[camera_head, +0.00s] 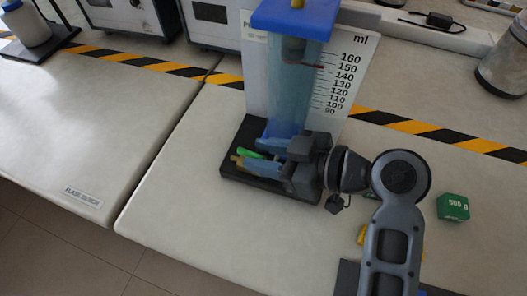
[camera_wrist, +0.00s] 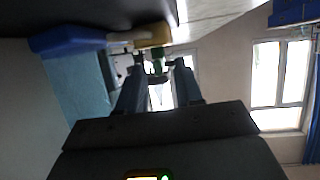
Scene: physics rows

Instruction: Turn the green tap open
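The green tap (camera_head: 249,154) sits low at the front of a clear blue column (camera_head: 287,100), above a black base (camera_head: 238,172). A brass spout (camera_head: 236,159) shows beside it. My gripper (camera_head: 262,156) reaches in from the right, its two blue fingers at the tap. In the wrist view the fingers (camera_wrist: 160,66) stand apart, with the dark green tap (camera_wrist: 157,62) between their tips and gaps beside it. The brass piece (camera_wrist: 153,36) is just beyond. Contact with the tap cannot be told. My gripper hides part of the tap and the column's foot.
A white scale board (camera_head: 345,75) marked in ml stands behind the column, under a blue top (camera_head: 295,18). A green 505 g block (camera_head: 453,207) lies right of my arm. A yellow object (camera_head: 361,235) is partly hidden by my arm. Striped tape (camera_head: 425,129) crosses the bench.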

